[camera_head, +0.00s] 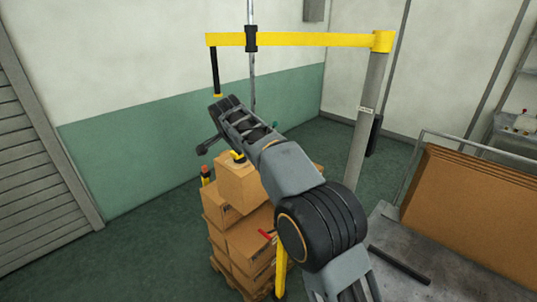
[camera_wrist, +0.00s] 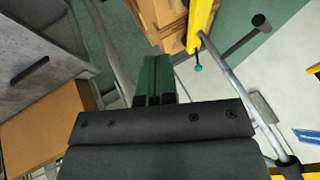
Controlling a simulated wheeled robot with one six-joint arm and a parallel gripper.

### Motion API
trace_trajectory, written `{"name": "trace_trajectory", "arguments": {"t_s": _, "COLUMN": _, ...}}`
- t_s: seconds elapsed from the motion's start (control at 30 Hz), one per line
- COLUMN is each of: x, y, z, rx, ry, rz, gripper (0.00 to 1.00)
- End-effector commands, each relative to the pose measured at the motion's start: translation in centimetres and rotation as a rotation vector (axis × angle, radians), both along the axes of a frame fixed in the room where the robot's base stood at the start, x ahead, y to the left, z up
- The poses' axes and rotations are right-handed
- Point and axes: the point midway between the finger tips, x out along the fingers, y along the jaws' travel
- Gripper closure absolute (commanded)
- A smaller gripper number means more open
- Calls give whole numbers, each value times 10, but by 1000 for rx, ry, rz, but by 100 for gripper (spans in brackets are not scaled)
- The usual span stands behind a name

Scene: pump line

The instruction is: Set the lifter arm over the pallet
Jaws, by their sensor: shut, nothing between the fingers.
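The lifter arm (camera_head: 300,39) is a yellow horizontal beam on a grey post (camera_head: 368,120). A black rod (camera_head: 214,72) hangs from its left end, and a black collar with a grey tube (camera_head: 251,75) sits along the beam. The pallet (camera_head: 258,292) stands below, stacked with brown boxes (camera_head: 222,205). My gripper (camera_head: 228,104) is shut and empty, just below the rod's lower end in the picture; I cannot tell whether they touch. The wrist view shows my dark green fingers (camera_wrist: 154,72) beside boxes (camera_wrist: 163,25). My arm hides part of the stack.
A metal table (camera_head: 425,265) with brown sheets (camera_head: 475,215) stands at the right, with a black bar (camera_head: 400,264) on it. A slatted grey shutter (camera_head: 40,160) is at the left. Green floor (camera_head: 140,250) is free left of the boxes.

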Motion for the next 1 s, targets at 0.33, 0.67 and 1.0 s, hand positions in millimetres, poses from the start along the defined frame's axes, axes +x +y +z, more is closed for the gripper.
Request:
{"name": "trace_trajectory", "arguments": {"t_s": 0.33, "x": -28, "y": 25, "z": 55, "rx": 1, "ry": -3, "rz": 6, "gripper": 100}}
{"name": "trace_trajectory", "arguments": {"t_s": 0.67, "x": -38, "y": 32, "z": 73, "rx": 0, "ry": 0, "rz": 2, "gripper": 100}}
{"name": "trace_trajectory", "arguments": {"t_s": 1.0, "x": -38, "y": 32, "z": 73, "rx": 0, "ry": -1, "rz": 4, "gripper": 100}}
